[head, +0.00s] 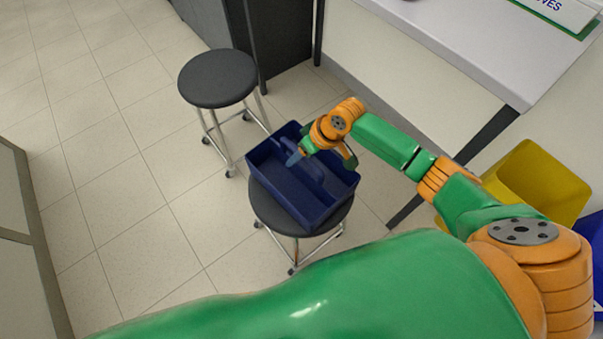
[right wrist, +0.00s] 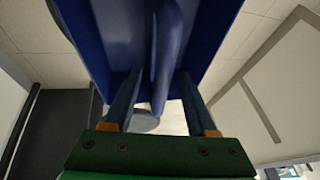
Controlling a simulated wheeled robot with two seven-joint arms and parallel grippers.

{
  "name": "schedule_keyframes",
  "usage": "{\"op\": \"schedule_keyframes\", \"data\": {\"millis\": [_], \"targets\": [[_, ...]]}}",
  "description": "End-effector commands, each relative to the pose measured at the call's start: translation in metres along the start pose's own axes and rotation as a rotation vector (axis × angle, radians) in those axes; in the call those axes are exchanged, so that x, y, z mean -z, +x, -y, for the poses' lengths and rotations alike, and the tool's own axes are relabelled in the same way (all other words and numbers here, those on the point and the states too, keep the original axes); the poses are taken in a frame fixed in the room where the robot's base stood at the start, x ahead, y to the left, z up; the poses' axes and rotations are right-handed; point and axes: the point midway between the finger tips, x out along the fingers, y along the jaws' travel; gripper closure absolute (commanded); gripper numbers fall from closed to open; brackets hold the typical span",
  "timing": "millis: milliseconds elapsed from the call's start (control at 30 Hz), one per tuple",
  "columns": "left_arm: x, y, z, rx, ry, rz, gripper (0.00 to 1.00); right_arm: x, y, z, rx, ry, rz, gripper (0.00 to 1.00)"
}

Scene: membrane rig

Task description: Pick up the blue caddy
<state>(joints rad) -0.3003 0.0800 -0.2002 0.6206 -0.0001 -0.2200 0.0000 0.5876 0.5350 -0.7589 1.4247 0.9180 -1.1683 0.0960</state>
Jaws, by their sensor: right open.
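The blue caddy (head: 326,212) sits upright on a dark round stool in the head view. It is an open tray with a raised handle along its middle. It also fills the top of the right wrist view (right wrist: 212,40). My right gripper (head: 294,158) is over the caddy at its handle. In the right wrist view my right gripper (right wrist: 158,80) is open, with one finger on each side of the handle (right wrist: 166,50). The right gripper and wrist hide part of the caddy's far side in the head view. My left gripper is not in view.
The stool (head: 265,205) under the caddy is mostly hidden. A second dark stool (head: 217,78) stands behind it to the left. A white table (head: 480,45) and a yellow bin (head: 537,185) are at the right. Tiled floor at the left is clear.

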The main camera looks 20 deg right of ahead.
Motion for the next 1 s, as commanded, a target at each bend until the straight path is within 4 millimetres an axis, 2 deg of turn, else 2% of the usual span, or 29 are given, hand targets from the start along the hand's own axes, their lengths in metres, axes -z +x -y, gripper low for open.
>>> {"op": "schedule_keyframes", "data": {"millis": [300,333,533,1000], "targets": [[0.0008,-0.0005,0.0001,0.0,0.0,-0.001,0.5,-0.0005,0.0015,-0.0002,0.0,0.0,-0.001,0.43],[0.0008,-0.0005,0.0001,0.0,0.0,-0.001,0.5,-0.0005,0.0015,-0.0002,0.0,0.0,-0.001,0.46],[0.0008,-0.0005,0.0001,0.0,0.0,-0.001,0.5,-0.0004,0.0015,-0.0002,0.0,0.0,-0.001,1.0],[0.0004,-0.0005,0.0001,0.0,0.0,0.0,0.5,-0.0004,0.0014,-0.0003,0.0,0.0,-0.001,1.0]]}}
